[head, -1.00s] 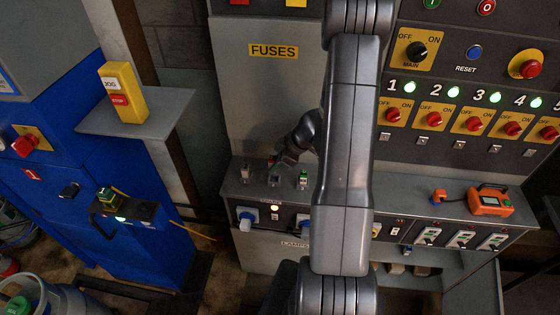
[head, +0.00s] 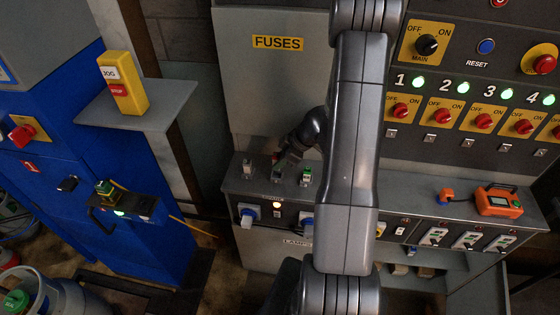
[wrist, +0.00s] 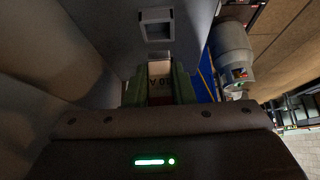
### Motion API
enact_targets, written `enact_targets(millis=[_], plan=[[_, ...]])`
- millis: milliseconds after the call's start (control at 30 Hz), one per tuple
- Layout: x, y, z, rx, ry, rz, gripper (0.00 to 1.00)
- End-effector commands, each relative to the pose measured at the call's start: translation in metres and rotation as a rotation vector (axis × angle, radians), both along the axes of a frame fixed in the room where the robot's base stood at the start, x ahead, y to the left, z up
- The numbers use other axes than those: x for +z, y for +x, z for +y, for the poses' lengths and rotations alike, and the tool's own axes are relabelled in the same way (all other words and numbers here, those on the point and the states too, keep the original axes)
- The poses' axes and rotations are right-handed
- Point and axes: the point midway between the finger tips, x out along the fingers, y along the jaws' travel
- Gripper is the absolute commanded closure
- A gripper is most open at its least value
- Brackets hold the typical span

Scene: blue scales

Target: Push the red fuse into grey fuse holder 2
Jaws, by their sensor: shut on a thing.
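My gripper (head: 285,163) is above the grey ledge, below the FUSES sign, partly hidden by its own wrist. In the wrist view its greenish fingers (wrist: 158,90) are shut on the red fuse (wrist: 159,68), which shows a pale face with a dark rating mark and a dark reddish lower part. In the head view only a bit of red (head: 275,157) shows beside the fingers. The middle grey holder (head: 277,177), apparently fuse holder 2, is just below the gripper. I cannot tell whether the fuse touches it. A square grey holder (wrist: 157,26) shows ahead in the wrist view.
Another holder (head: 247,168) stands on the left, and one with a green part (head: 306,175) on the right, both close to the gripper. An orange device (head: 498,201) lies farther right on the ledge. A blue cabinet (head: 130,195) is to the left.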

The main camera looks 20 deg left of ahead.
Motion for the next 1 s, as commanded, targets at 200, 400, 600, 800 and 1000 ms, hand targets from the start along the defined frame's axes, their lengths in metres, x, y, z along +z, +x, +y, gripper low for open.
enact_targets(millis=[200, 400, 600, 800, 1000], plan=[[-0.023, 0.000, 0.000, 0.001, 0.000, -0.002, 0.98], [-0.037, 0.000, 0.000, 0.000, 0.000, -0.001, 0.98], [-0.040, 0.000, 0.000, -0.001, 0.000, -0.001, 0.98], [-0.039, 0.000, 0.000, 0.000, 0.000, 0.000, 0.98], [-0.039, 0.000, 0.000, 0.001, 0.000, -0.001, 0.98]])
